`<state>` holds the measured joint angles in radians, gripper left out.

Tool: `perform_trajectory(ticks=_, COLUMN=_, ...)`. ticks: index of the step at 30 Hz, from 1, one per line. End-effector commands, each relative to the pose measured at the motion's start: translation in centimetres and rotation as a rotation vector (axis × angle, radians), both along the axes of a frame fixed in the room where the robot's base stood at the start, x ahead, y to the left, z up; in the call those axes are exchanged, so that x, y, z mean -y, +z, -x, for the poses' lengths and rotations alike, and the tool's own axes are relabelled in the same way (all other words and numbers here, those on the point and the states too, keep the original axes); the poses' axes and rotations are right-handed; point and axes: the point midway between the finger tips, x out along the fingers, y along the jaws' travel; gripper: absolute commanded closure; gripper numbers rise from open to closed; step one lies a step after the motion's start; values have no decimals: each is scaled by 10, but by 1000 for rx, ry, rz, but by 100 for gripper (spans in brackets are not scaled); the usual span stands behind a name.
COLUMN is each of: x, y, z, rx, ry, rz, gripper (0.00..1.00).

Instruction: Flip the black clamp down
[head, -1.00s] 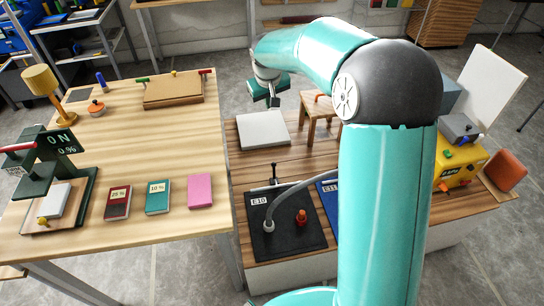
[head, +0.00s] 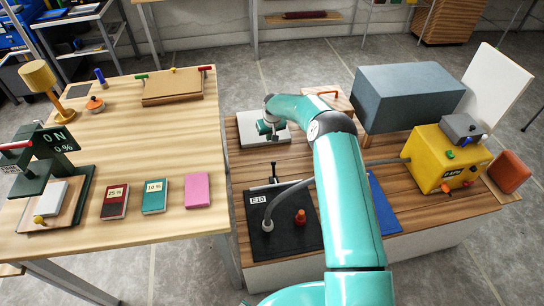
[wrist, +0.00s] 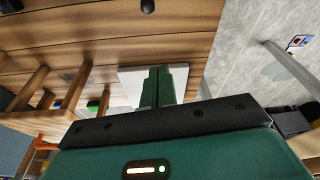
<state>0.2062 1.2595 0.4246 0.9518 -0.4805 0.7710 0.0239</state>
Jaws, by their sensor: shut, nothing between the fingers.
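The black clamp (head: 275,172) stands upright at the back edge of the black E10 plate (head: 272,205), its handle pointing up. A dark knob (wrist: 147,6) at the top edge of the wrist view may be its tip, but I cannot be sure. My gripper (head: 268,130) is over the white slab (head: 250,137), behind the clamp and apart from it. In the wrist view its two green fingers (wrist: 158,85) are together, with nothing between them, in front of the white slab.
A grey hose arches from the E10 plate behind my arm to the yellow box (head: 440,160). A red-orange knob (head: 300,217) stands on the plate. A blue panel (head: 382,205) is partly hidden by my arm. A large grey box (head: 410,95) and a wooden stool (head: 330,103) stand right of my gripper.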

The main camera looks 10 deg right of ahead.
Motion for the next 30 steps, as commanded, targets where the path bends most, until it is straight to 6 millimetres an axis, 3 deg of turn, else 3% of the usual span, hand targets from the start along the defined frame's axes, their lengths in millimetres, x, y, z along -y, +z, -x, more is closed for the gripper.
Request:
perform_trajectory(ticks=2, x=2, y=-16, z=-1, rx=-5, ry=-8, rz=-7, gripper=100)
perform_trajectory(ticks=5, x=5, y=-24, z=-1, rx=-6, ry=-14, rz=-10, gripper=100)
perform_trajectory(ticks=20, x=4, y=-33, z=-2, rx=-7, ry=-14, rz=-11, gripper=100)
perform_trajectory(ticks=30, x=2, y=-80, z=-13, rx=-8, ry=-16, rz=-11, gripper=100)
